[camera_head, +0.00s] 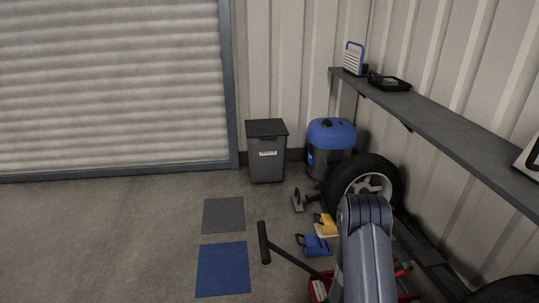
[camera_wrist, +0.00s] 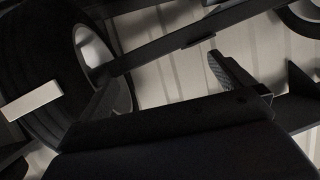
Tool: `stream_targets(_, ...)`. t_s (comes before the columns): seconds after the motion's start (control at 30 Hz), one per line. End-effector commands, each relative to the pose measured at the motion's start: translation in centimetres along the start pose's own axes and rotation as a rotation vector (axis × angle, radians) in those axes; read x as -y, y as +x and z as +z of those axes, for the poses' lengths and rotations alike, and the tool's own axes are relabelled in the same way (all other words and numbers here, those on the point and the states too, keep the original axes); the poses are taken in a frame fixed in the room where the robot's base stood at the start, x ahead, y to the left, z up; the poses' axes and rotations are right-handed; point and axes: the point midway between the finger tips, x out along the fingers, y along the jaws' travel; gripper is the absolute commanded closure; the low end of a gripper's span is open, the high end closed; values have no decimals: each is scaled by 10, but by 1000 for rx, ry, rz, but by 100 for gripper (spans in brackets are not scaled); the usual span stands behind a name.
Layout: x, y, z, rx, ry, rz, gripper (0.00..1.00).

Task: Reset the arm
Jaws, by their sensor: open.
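My gripper (camera_wrist: 168,88) shows in the wrist view, its two fingers wide apart with nothing between them. One finger lies in front of the wheel at the left, the other in front of the pale ribbed wall. In the head view my grey arm rises at the lower right, in front of the wheel (camera_head: 366,184) and a red item (camera_head: 318,288) on the floor. The gripper itself cannot be made out in the head view. The wheel also shows large in the wrist view (camera_wrist: 38,75), tilted.
A grey bin (camera_head: 267,155), a blue-topped vacuum (camera_head: 331,135), and blue (camera_head: 314,246) and yellow (camera_head: 326,224) items stand nearby.

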Motion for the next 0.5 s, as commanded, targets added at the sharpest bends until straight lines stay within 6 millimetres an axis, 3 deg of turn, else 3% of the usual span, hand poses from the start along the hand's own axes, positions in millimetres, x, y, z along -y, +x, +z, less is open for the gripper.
stream_targets(0.03, 3, -6, -12, 0, -6, -15, 0)
stream_targets(0.5, 32, -43, -71, 0, -64, -156, 0)
